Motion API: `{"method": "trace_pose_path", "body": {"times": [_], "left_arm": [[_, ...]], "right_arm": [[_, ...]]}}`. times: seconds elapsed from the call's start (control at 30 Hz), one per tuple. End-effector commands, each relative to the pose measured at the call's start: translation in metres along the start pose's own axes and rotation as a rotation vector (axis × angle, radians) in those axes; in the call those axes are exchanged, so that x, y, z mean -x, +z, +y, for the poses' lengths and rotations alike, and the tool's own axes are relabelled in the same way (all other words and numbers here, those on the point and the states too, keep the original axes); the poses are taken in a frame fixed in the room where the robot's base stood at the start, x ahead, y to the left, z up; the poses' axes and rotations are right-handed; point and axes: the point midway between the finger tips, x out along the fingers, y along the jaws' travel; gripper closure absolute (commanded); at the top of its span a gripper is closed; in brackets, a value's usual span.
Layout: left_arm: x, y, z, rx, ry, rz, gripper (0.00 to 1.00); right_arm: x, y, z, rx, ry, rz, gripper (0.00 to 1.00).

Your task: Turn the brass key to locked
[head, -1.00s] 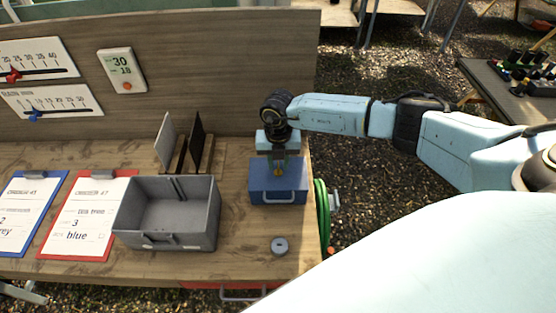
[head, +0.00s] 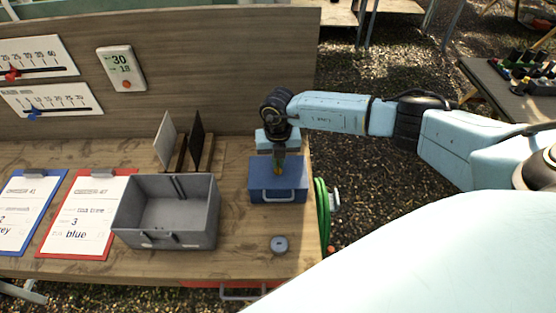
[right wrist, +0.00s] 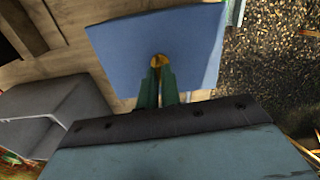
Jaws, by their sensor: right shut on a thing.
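A blue box (head: 292,179) with a handle on its front stands near the right end of the wooden bench. My right gripper (head: 279,170) reaches down over its lid. In the right wrist view the brass key (right wrist: 158,61) shows at the lid's middle, between the tips of my right gripper (right wrist: 158,72), which is shut on it. Most of the key is hidden by the fingers, so I cannot tell its marking. My left gripper is not in view.
An open grey bin (head: 150,237) stands left of the box. A small grey ring-shaped thing (head: 279,244) lies in front of it. Two clipboards (head: 88,215) (head: 25,215) lie at the left. A green hose (head: 322,215) hangs beyond the bench's right edge.

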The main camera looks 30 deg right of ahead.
Motion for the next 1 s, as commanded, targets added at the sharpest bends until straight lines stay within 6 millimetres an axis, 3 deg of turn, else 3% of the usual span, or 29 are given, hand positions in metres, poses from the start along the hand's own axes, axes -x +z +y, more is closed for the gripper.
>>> {"method": "trace_pose_path", "body": {"times": [1.0], "left_arm": [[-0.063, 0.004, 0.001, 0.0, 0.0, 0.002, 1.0]], "right_arm": [[-0.001, 0.002, 0.0, 0.908, -0.001, -0.006, 1.0]]}}
